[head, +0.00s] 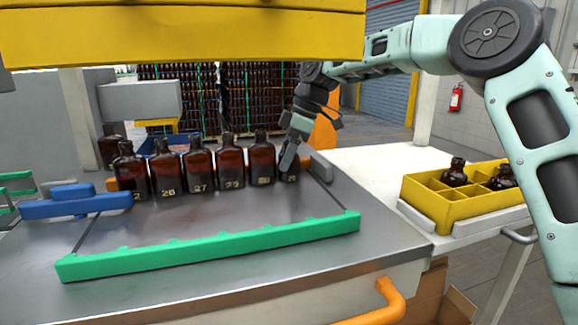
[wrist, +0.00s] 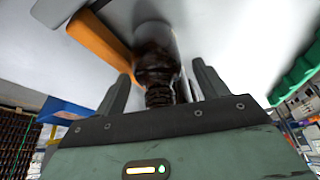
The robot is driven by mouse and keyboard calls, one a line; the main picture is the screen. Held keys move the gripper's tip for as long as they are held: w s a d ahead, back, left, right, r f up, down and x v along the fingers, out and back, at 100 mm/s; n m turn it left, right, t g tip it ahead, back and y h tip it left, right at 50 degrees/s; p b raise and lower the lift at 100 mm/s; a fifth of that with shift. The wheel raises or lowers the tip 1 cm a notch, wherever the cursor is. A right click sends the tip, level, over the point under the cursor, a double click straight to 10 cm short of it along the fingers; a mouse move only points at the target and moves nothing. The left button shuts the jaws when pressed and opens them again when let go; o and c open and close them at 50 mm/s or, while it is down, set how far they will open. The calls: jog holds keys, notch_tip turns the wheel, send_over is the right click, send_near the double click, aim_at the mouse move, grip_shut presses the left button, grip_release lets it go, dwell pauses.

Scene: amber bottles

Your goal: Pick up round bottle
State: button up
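A row of dark amber bottles with pale numbers stands upright on the metal table in the head view. The bottle at the right end (head: 287,174) is partly hidden by my gripper (head: 290,150), which reaches down over it. In the wrist view this bottle (wrist: 155,55) lies between the two fingers of my gripper (wrist: 161,80), its ridged neck towards the palm. The fingers are open, with a gap on each side of the neck. The neighbouring bottle (head: 262,163) stands just to the left.
A green toothed rail (head: 215,246) runs along the table front. A blue clamp-like part (head: 75,202) is at the left. A yellow divided crate (head: 425,203) holding two amber bottles (head: 455,174) stands on a white table at the right. A yellow beam (head: 180,35) hangs overhead.

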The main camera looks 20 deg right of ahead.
jog(key=c, duration=0.9)
jog(key=shift+r, duration=0.1)
notch_tip(320, 180, up, 18)
jog(key=p, duration=0.3)
jog(key=shift+p, duration=0.3)
